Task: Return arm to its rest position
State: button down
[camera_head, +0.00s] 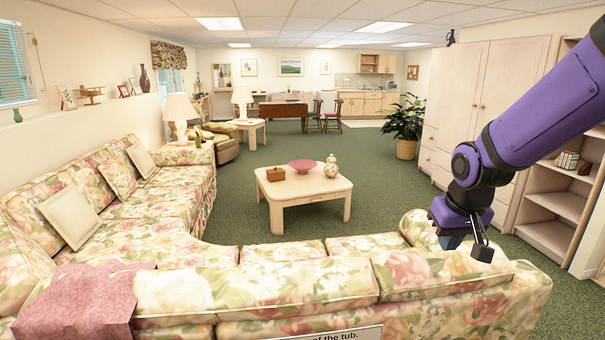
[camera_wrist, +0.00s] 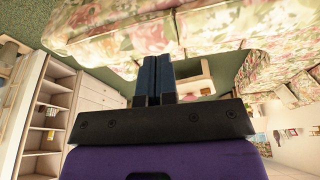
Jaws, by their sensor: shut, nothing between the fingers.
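My arm is purple and black and reaches in from the right edge of the head view. My gripper (camera_head: 467,246) hangs at its end, above the right end of the floral sofa (camera_head: 300,285). In the wrist view my gripper (camera_wrist: 154,75) has its two dark blue fingers side by side with nothing between them. The fingers point toward the floral sofa (camera_wrist: 110,30) in that view. I cannot tell how far above the sofa the fingertips are.
A wooden coffee table (camera_head: 300,190) holds a red bowl (camera_head: 302,166), a small box and a lidded jar. A tall cabinet (camera_head: 480,100) and shelves (camera_head: 560,205) stand at the right. A pink blanket (camera_head: 80,300) lies on the sofa. Green carpet (camera_head: 380,185) is open beyond it.

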jog(key=s+d+r+t, duration=0.1)
jog(key=s+r, duration=0.5)
jog(key=s, duration=0.4)
jog(key=s+r+t, duration=0.1)
jog(key=s+r, duration=0.6)
jog(key=s, duration=0.4)
jog(key=shift+d, duration=0.35)
dwell(4.0)
